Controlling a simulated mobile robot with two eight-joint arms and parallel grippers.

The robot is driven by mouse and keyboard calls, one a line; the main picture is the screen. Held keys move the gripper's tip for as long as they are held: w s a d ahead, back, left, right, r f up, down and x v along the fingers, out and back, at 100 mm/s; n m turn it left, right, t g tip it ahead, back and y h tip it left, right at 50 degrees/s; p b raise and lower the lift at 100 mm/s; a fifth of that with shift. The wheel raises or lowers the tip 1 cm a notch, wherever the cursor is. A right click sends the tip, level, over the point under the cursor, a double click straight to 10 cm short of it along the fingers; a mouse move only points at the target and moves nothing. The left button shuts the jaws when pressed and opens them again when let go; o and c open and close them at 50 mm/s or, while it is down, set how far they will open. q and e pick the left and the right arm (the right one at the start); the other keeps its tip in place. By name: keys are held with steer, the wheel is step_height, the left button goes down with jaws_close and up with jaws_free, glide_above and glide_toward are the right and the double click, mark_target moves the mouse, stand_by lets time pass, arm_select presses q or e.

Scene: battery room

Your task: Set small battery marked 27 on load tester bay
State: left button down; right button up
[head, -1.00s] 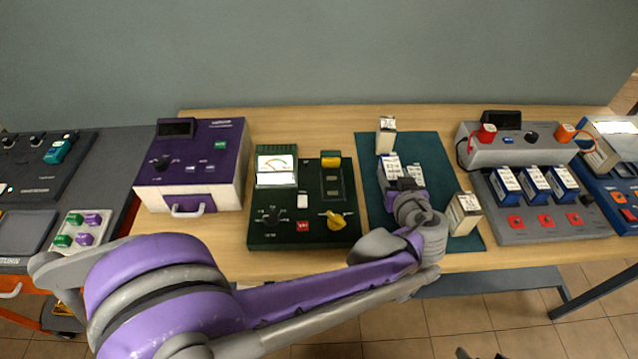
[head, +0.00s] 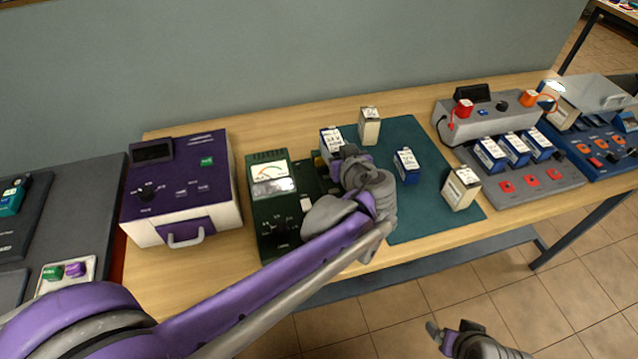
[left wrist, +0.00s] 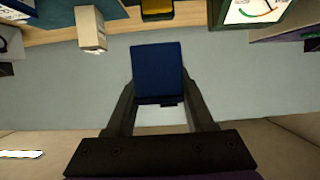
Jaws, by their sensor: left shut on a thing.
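My left gripper (head: 345,160) is shut on a small blue battery with a white label (head: 332,137); its number is too small to read. The battery also shows as a plain blue block between the fingers in the left wrist view (left wrist: 157,70). It is at the right part of the dark green load tester (head: 268,216), which has a white dial meter (head: 270,176). My wrist hides most of the tester's bay side, so I cannot tell whether the battery touches it. My right gripper (head: 452,333) is at the bottom right, away from the table; its jaw opening is unclear.
A teal mat (head: 420,215) holds another blue battery (head: 407,165) and two cream batteries (head: 369,126) (head: 461,188). A grey charger (head: 530,180) with several blue batteries stands to the right. A purple and white case (head: 180,190) stands left of the tester.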

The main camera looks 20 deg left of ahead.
mark_target(332, 187)
arm_select(q)
steer(key=shift+a, duration=0.15)
step_height(332, 187, down, 10)
steer(key=shift+r+b, duration=0.1)
steer(key=shift+b, duration=0.6)
steer(key=shift+f, duration=0.2)
steer(key=shift+c, duration=1.3)
jaws_free()
